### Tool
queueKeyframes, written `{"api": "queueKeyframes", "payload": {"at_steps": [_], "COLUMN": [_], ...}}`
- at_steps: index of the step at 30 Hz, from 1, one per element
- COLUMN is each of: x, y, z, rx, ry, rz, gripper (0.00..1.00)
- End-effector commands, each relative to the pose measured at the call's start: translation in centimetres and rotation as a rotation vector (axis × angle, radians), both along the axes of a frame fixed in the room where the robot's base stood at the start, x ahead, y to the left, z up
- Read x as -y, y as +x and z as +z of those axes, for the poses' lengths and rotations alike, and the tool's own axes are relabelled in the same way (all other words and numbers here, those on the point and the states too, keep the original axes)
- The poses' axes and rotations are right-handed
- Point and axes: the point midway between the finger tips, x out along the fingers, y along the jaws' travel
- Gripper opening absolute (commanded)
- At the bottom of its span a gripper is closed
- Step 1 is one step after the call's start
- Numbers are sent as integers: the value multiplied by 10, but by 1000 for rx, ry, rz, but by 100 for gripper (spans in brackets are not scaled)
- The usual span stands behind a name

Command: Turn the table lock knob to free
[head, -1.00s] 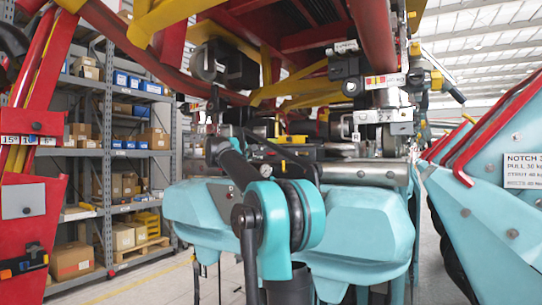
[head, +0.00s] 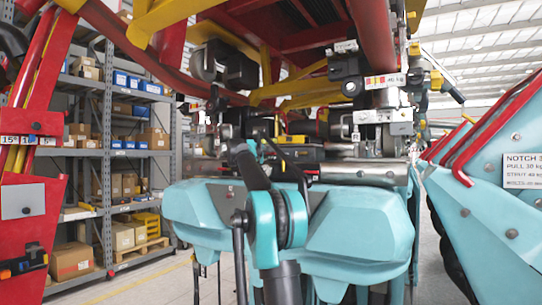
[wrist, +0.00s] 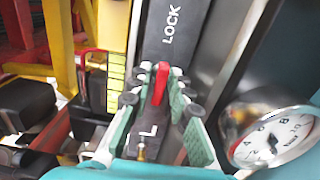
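A red knob (wrist: 160,83) shows in the wrist view as a narrow upright bar on a dark panel (wrist: 168,50). White letters "LOCK" run along the panel above the knob, and a white mark like an "L" lies below it. My gripper (wrist: 158,90) has its green-padded fingers on either side of the red knob. The fingers stand apart and look open, with a narrow gap at the knob's left; contact on the right is unclear. In the head view I cannot make out the knob or the fingertips among the dark machinery.
A round white gauge (wrist: 270,136) sits close at the right in the wrist view. A yellow post (wrist: 58,35) and a red bent bar stand at the left. In the head view, teal train bodies (head: 370,225) and red and yellow beams (head: 375,35) crowd the arm.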

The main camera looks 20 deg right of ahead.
Motion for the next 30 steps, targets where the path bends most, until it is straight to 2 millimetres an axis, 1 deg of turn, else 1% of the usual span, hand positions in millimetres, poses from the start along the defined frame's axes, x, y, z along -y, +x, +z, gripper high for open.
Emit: {"api": "queueKeyframes", "payload": {"at_steps": [1, 3, 6, 14, 20, 26, 30], "x": [0, 0, 0, 0, 0, 0, 0], "y": [0, 0, 0, 0, 0, 0, 0], "z": [0, 0, 0, 0, 0, 0, 0], "rx": [0, 0, 0, -4, -43, -140, -235], "ry": [0, 0, 0, -3, -33, -109, -183], "rz": [0, 0, 0, 0, 0, 0, 0], "gripper": [19, 10, 0, 0, 0, 0, 0]}}
